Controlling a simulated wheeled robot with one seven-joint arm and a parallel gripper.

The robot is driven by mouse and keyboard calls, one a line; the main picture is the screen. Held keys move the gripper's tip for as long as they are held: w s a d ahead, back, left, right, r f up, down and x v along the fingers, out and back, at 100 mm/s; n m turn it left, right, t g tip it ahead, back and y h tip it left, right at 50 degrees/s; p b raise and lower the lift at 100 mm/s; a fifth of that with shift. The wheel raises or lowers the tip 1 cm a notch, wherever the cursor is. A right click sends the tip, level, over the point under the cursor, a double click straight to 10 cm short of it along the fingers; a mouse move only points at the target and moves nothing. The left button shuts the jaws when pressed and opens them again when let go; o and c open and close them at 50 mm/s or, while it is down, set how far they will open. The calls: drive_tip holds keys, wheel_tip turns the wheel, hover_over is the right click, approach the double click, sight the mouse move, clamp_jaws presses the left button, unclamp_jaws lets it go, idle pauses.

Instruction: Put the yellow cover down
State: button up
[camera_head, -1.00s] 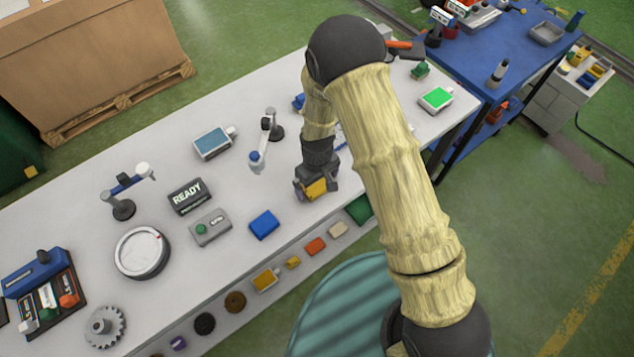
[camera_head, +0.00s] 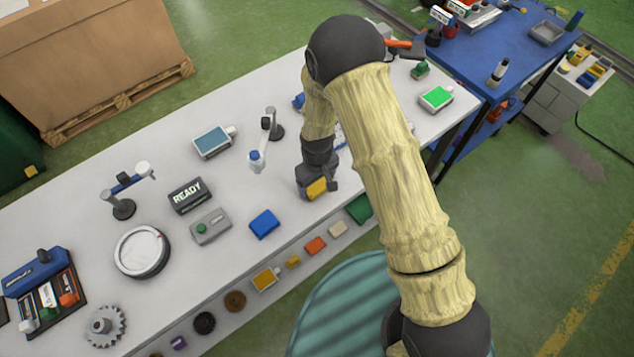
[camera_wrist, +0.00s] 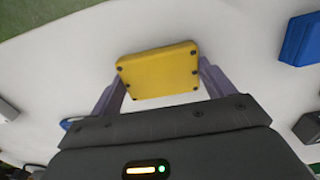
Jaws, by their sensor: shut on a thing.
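The yellow cover (camera_wrist: 158,72) is a flat block with dark screws at its corners. In the wrist view it sits between the two fingers of my gripper (camera_wrist: 158,82), which are shut on its left and right sides. In the head view the yellow cover (camera_head: 317,188) shows at the end of my gripper (camera_head: 316,186), low over the front part of the white bench (camera_head: 225,180). I cannot tell whether the cover touches the bench top.
A blue block (camera_head: 264,224) lies left of my gripper. A grey box with a green button (camera_head: 211,227), a READY display (camera_head: 189,196) and a round turntable (camera_head: 142,252) are farther left. A jointed stand (camera_head: 272,130) is behind. Bare bench lies between the blue block and my gripper.

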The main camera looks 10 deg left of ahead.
sight(317, 183)
wheel_tip(317, 183, up, 10)
drive_tip(key=b, duration=0.2)
drive_tip(key=shift+b, duration=0.3)
idle(0.6)
